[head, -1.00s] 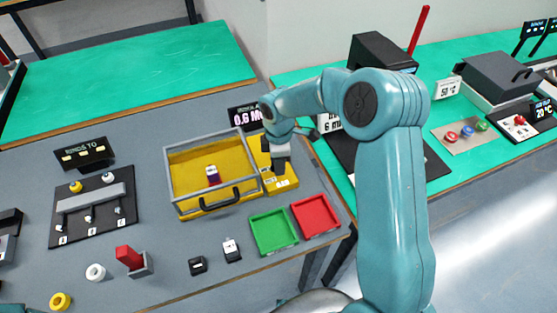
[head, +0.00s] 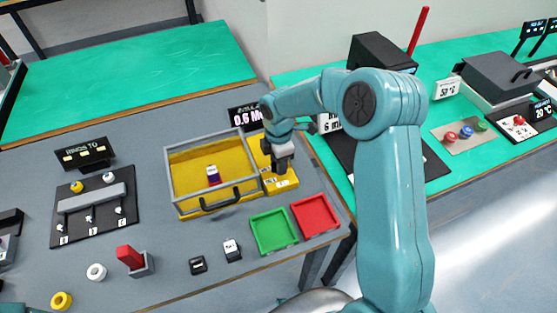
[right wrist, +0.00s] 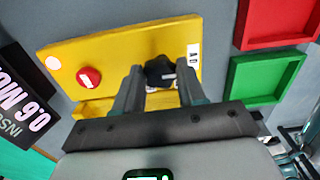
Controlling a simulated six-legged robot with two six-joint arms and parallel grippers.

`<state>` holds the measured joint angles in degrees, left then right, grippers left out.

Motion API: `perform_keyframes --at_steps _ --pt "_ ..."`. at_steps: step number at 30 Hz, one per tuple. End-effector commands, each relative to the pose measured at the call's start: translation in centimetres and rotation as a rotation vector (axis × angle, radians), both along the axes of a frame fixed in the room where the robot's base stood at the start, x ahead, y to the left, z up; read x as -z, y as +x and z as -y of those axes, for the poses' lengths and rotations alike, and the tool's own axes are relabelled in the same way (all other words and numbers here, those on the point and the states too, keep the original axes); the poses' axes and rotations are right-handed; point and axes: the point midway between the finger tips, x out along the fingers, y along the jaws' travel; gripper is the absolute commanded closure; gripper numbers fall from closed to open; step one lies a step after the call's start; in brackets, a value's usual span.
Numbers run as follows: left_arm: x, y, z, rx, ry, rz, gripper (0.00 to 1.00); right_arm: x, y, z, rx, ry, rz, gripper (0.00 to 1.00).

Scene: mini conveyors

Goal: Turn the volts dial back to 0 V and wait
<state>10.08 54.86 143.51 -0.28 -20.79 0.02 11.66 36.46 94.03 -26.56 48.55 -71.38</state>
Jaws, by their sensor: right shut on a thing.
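The volts dial is a small black knob (right wrist: 160,70) on a yellow tester panel (right wrist: 115,52), seen in the right wrist view. My right gripper (right wrist: 160,84) is shut on it, with one finger on each side. Its pointer setting is too small to read. In the head view the right gripper (head: 281,165) is down at the yellow panel (head: 287,185) and hides the dial. A black display (head: 245,117) behind the panel reads 0.6 M-something. My left gripper is not in view.
A clear-sided yellow box (head: 215,200) with a black handle and a purple-and-white item stands left of the panel. A green tray (head: 274,232) and a red tray (head: 314,215) lie in front. A red button (right wrist: 89,77) sits on the panel.

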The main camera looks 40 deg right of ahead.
Motion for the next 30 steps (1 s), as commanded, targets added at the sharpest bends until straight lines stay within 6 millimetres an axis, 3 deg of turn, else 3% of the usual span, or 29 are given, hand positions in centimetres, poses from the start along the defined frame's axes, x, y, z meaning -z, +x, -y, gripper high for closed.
perform_keyframes --at_steps 1,2,4,13,17,30 --pt "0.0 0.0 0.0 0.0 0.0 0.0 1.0 -0.2 0.2 0.1 -0.002 -0.004 0.007 0.91" --pt "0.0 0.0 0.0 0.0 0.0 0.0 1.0 -0.3 0.2 0.1 -0.002 -0.004 0.007 0.57" --pt "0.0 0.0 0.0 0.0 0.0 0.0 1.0 -0.2 0.2 0.1 -0.002 -0.003 0.006 0.34" --pt "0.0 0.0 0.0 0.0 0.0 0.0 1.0 -0.2 0.1 0.1 -0.001 -0.002 0.003 0.34" --pt "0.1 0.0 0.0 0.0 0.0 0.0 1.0 -1.3 0.1 0.1 0.0 -0.002 0.006 0.34" --pt "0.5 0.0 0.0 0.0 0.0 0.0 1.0 -12.3 0.1 0.0 -0.001 -0.003 0.01 0.34"
